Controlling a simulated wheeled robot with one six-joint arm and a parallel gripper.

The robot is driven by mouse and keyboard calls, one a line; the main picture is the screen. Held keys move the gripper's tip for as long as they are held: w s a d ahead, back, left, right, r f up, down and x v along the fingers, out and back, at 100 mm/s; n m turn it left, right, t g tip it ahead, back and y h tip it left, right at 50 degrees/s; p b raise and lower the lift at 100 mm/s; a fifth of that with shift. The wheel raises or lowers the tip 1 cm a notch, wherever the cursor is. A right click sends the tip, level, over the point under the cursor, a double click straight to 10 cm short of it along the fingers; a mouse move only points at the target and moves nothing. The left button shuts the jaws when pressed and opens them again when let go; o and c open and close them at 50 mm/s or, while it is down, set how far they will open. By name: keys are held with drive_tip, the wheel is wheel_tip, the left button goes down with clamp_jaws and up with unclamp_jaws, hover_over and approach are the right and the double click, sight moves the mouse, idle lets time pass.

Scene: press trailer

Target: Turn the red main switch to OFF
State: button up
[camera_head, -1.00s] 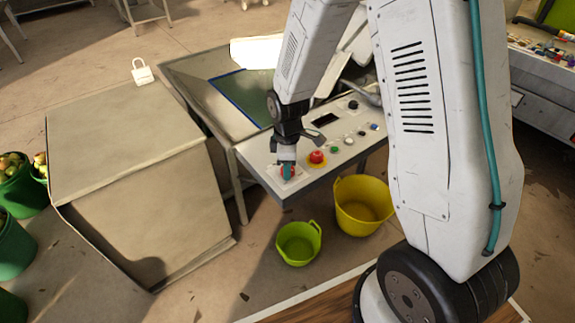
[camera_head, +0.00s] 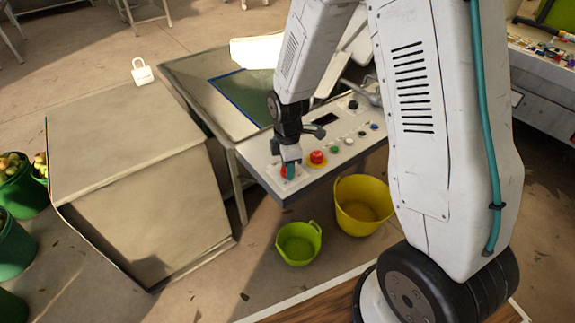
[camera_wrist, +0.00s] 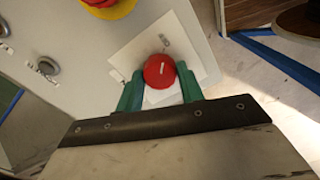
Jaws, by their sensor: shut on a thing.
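The red main switch (camera_wrist: 158,72) is a round red knob with a white line, on a pale square plate (camera_wrist: 190,38) in the wrist view. In the head view the red switch (camera_head: 284,171) is partly hidden at the near left end of the control panel (camera_head: 330,160). My gripper (camera_wrist: 160,90) has its two green fingers on either side of the knob, shut on it. The plate's small markings are too blurred to read.
A red emergency button on a yellow ring (camera_head: 317,158) sits close beside the switch. Other small buttons and a dark display (camera_head: 326,120) lie further along the panel. Yellow (camera_head: 363,205) and green (camera_head: 298,243) tubs stand below. A large beige box (camera_head: 135,170) stands left.

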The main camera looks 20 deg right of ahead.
drive_tip(key=o, duration=1)
drive_tip(key=shift+r, duration=0.1)
wheel_tip(320, 180, up, 8)
drive_tip(key=shift+f, duration=0.15)
